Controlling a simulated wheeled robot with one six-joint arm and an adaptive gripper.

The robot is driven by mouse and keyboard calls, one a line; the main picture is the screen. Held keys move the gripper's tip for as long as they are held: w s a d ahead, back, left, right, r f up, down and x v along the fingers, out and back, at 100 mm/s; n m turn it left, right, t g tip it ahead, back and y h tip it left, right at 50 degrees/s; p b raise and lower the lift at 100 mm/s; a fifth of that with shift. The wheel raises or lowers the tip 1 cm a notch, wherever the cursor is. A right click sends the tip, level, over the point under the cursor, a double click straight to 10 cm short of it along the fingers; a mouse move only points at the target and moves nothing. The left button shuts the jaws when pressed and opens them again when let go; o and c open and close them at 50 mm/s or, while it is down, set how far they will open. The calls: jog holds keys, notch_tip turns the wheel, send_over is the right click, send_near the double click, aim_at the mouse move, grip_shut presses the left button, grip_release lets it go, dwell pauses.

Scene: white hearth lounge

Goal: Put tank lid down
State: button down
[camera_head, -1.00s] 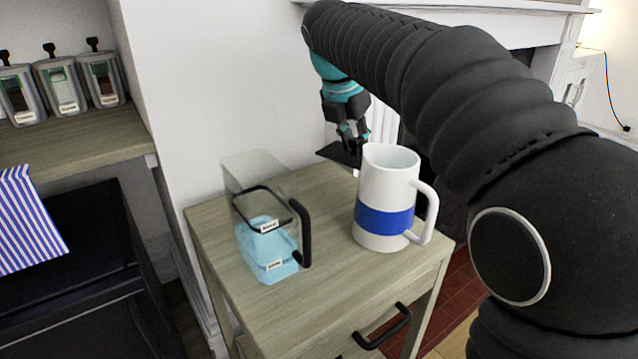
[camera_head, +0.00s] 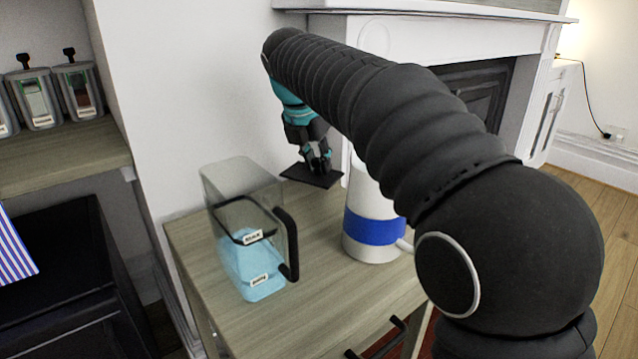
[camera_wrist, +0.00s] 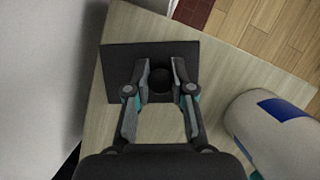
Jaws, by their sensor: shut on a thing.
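The tank lid (camera_head: 311,177) is a thin black rectangular plate with a round knob, which shows in the wrist view (camera_wrist: 118,68). My gripper (camera_head: 318,165) is shut on the knob, with one finger on each side of it in the wrist view (camera_wrist: 160,78). The lid hangs roughly level over the rear part of the small wooden table (camera_head: 190,243); I cannot tell whether it touches the top. The clear tank (camera_head: 235,190), with a black handle and blue contents, stands open-topped on the table, to the left and nearer.
A white mug with a blue band (camera_head: 374,228) stands on the table right of the tank, partly hidden by my arm; it also shows in the wrist view (camera_wrist: 265,130). The wall is close at the left. Wood between tank and mug is bare.

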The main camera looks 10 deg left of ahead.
aim_at(316, 172)
jog(key=shift+f+b, duration=0.55)
jog(key=shift+f, duration=1.45)
jog(key=shift+r, duration=0.1)
jog(key=c, duration=1)
grip_release()
jog(key=p+v, duration=0.3)
jog(key=v, duration=0.9)
